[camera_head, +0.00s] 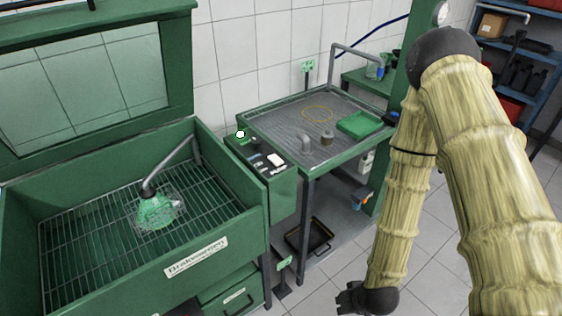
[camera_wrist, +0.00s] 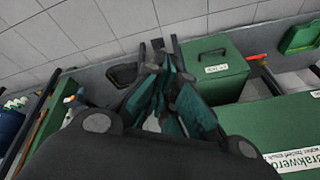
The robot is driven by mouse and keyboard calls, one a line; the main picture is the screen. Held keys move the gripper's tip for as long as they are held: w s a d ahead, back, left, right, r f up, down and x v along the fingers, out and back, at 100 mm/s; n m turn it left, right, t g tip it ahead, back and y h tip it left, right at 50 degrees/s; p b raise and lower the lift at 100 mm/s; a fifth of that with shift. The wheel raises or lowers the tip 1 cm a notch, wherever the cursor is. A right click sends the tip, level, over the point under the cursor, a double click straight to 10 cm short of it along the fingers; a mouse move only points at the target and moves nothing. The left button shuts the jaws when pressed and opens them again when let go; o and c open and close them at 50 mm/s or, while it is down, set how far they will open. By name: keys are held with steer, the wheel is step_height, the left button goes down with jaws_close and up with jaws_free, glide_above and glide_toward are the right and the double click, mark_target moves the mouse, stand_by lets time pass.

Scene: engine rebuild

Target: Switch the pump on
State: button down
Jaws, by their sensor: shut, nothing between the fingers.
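The green parts washer (camera_head: 220,200) stands at the left with its windowed lid up. A grey spout (camera_head: 170,165) ends over a clear and green shape (camera_head: 158,212) on its grille. A green box (camera_head: 283,195) at its right side bears small black and white items. A small white round piece (camera_head: 240,133) shows at that box's back corner; I cannot tell which part is the pump switch. A pedal-like dark piece (camera_head: 283,286) is on the floor below a small green sign. My gripper (camera_wrist: 160,55) is shut and empty in the wrist view, above the floor.
A green bench (camera_head: 352,157) holds a green tray (camera_head: 360,124). In the wrist view, a labelled green box (camera_wrist: 215,72) and the large green cabinet (camera_wrist: 275,125) are at right. Tiled floor is free in front.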

steer(key=w+a+r+n+t+y+b, duration=0.1)
steer(key=w+a+r+t, duration=0.15)
steer(key=w, duration=0.35)
steer(key=w+a+r+n+t+y+b, duration=0.1)
steer(key=w+a+r+b, duration=0.1)
steer(key=w+r, duration=0.35)
steer(key=w+a+r+n+t+y+b, duration=0.2)
steer(key=w+r, duration=0.6)
steer(key=r, duration=0.4)
steer(key=w+a+r+n+t+y+b, duration=0.2)
steer(key=w+a+r, duration=0.3)
steer(key=w+r, duration=0.3)
step_height(320, 180, up, 5)
steer(key=shift+w+f+t+y+b, duration=0.2)
steer(key=shift+t+y+b, duration=0.3)
steer(key=shift+t+b, duration=0.2)
steer(key=p, duration=0.2)
glide_above(275, 160)
steer(key=s+d, duration=0.2)
step_height(275, 160, down, 2)
steer(key=shift+a+f, duration=0.1)
steer(key=shift+f, duration=0.1)
step_height(275, 160, down, 2)
steer(key=shift+f, duration=0.1)
steer(key=shift+f+p, duration=0.35)
steer(key=shift+f, duration=0.55)
